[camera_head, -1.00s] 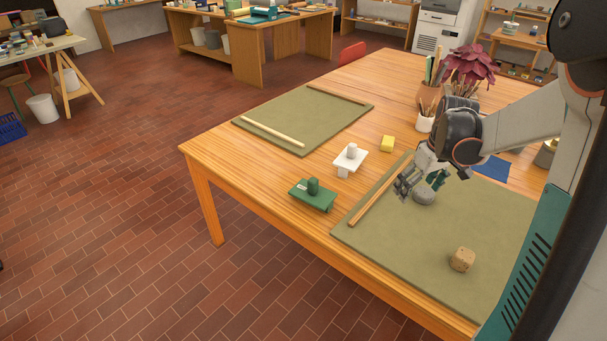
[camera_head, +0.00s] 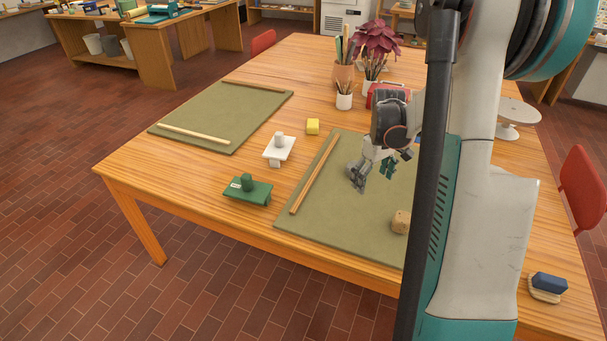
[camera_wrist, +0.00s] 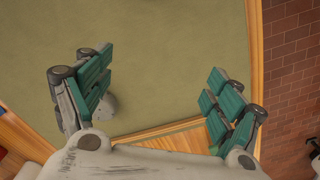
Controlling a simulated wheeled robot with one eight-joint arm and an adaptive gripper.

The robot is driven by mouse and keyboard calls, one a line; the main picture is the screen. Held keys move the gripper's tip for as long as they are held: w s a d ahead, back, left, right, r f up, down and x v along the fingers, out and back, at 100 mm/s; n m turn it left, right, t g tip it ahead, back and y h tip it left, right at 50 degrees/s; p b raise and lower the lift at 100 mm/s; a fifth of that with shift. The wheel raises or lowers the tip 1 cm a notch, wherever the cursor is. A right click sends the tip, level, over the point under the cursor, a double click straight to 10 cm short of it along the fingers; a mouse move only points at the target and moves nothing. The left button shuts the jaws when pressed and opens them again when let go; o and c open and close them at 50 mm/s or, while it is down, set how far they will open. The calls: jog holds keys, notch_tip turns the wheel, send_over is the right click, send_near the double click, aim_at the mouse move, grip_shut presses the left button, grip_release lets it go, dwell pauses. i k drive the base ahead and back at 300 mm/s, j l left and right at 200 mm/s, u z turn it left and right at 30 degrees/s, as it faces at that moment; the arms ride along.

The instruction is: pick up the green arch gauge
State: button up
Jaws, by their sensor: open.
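A green gauge (camera_head: 248,191), a flat plate with a darker green upright piece on top, stands on the wooden table near its front left edge in the head view. I take it for the green arch gauge; its underside is hard to see. My gripper (camera_head: 372,172) is open above the right-hand green mat, to the right of the gauge and apart from it. In the wrist view my gripper (camera_wrist: 160,95) shows its two green-padded fingers wide apart with only mat and wood between them. The gauge does not show in the wrist view.
A white stand with a grey cylinder (camera_head: 279,149) and a yellow block (camera_head: 312,126) are behind the gauge. A wooden strip (camera_head: 314,174) lies on the right mat (camera_head: 325,230), with a tan block (camera_head: 401,222). A grey rounded thing (camera_wrist: 107,106) is partly hidden by a finger.

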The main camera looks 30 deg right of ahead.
aim_at(244, 188)
jog(key=i+z, duration=0.45)
jog(key=i, duration=0.4)
